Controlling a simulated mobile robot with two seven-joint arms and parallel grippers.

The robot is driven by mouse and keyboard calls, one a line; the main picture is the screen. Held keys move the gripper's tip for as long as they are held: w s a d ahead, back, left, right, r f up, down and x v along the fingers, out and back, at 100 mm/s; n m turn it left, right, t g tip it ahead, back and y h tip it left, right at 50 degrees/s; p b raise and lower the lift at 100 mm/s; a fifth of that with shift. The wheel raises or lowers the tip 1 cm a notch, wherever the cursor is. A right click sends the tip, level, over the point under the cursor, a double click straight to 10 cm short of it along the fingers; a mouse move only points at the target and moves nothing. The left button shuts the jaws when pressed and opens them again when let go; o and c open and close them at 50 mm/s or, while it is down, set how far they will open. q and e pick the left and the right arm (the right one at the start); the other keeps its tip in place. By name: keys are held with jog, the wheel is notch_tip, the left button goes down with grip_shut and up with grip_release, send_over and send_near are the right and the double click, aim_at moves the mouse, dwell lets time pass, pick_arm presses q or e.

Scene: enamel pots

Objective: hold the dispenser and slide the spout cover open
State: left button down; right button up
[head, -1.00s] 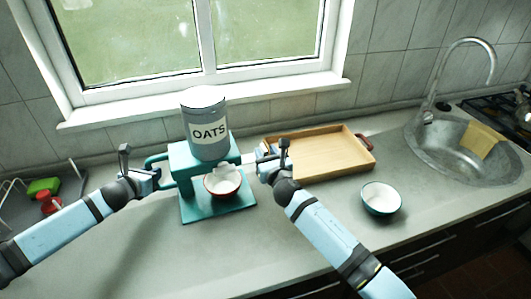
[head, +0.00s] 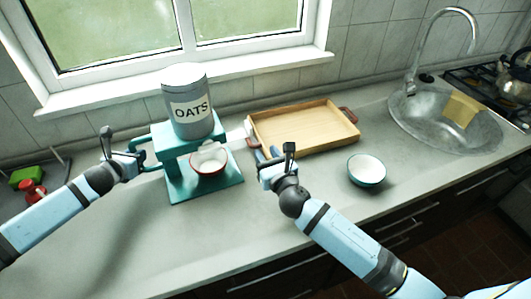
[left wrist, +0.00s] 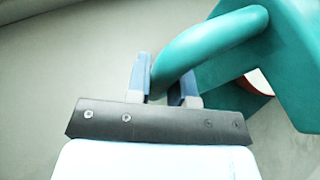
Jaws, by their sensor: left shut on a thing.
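The teal dispenser (head: 172,142), with a grey canister marked OATS (head: 187,98) on top, stands upright on the counter. My left gripper (head: 139,157) is shut on its teal side handle, which also shows between the fingers in the left wrist view (left wrist: 210,42). The pale spout cover (head: 237,134) sticks out to the right from under the canister. My right gripper (head: 266,154) is empty, its fingers apart, in front of and to the right of the cover, not touching it. A red-rimmed bowl (head: 208,168) stands on the dispenser's base under the spout; its inside looks white.
A wooden tray (head: 305,128) lies behind my right gripper. A teal bowl (head: 367,172) stands to its right, with the sink (head: 445,125) beyond. Green and red items (head: 27,178) are at the far left. The front counter is clear.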

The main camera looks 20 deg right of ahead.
pick_arm(q)
jog(key=c, duration=0.9)
grip_release()
jog(key=v, duration=1.2)
notch_tip(320, 180, up, 6)
jog(key=p, duration=0.7)
jog(key=shift+s+f, duration=0.1)
